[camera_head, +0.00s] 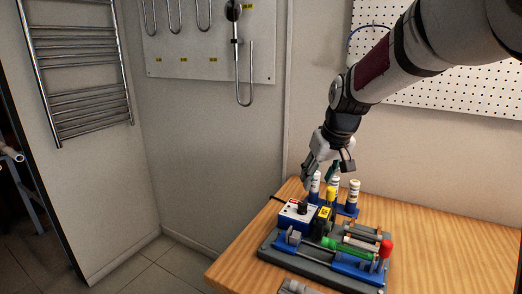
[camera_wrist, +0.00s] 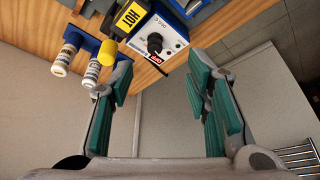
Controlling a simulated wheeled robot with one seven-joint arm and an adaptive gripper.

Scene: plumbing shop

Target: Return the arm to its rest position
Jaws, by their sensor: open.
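My gripper (camera_head: 322,170) hangs at the end of my arm over the back of the wooden table, near the bottles and the blue-white control box. In the wrist view my gripper (camera_wrist: 165,98) is open, its green-padded fingers wide apart with nothing between them. My arm reaches in from the upper right in the head view. The control box (camera_head: 297,214) with a black knob stands just in front of the gripper; it also shows in the wrist view (camera_wrist: 160,32). Part of the bottles is hidden behind the fingers in the head view.
White bottles (camera_head: 352,196) stand in a blue holder beside my gripper. A grey fixture (camera_head: 318,266) with blue blocks, a green tube and a red knob fills the table front. The wooden table (camera_head: 240,259) is bare at left. A pegboard (camera_head: 455,88) hangs behind my arm.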

